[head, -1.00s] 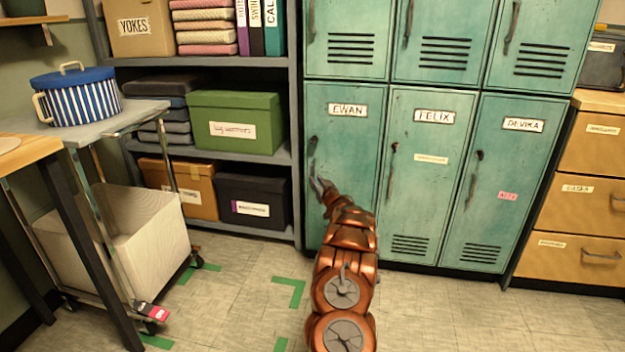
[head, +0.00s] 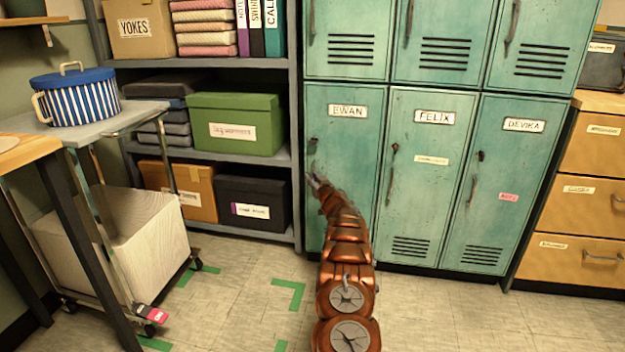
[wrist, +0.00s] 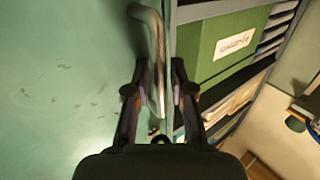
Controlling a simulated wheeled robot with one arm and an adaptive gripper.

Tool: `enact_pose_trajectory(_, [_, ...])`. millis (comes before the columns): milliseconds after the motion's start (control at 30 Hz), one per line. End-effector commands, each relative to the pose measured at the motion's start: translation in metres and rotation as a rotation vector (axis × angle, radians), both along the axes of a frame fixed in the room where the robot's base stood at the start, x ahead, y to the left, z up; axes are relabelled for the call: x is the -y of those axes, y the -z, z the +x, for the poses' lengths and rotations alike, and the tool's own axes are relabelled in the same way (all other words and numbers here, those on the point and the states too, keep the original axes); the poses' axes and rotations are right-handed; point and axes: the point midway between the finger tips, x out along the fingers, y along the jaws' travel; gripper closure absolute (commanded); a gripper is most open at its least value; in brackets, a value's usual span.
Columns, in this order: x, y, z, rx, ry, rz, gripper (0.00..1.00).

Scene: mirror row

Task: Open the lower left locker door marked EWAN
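The EWAN locker door (head: 345,150) is teal and closed, at the lower left of the locker block, with its name plate near the top. Its handle is a slim upright bar by the left edge; in the wrist view the handle (wrist: 158,62) runs down between my fingers. My gripper (head: 315,180) is at the left edge of this door, low on the handle. In the wrist view my gripper (wrist: 156,88) is open, one finger on each side of the bar with gaps visible. The handle's lower end is partly hidden by my gripper.
The FELIX door (head: 425,180) and DEVIKA door (head: 505,190) are closed to the right. A grey shelf with a green box (head: 236,115) stands left of the lockers. A trolley (head: 110,110) is at the left. The floor before the lockers is clear, with green tape marks.

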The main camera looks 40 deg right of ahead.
Motion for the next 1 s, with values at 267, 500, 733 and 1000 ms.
enact_pose_trajectory(267, [0.0,-0.0003,0.0,0.001,0.0,-0.001,0.95])
enact_pose_trajectory(500, [0.0,-0.0005,0.0,0.001,0.0,-0.001,1.0])
enact_pose_trajectory(733, [0.0001,-0.0005,-0.0001,0.001,0.0,-0.001,1.0])
enact_pose_trajectory(1000, [-0.0036,-0.0016,0.0008,0.0,-0.009,-0.001,1.0])
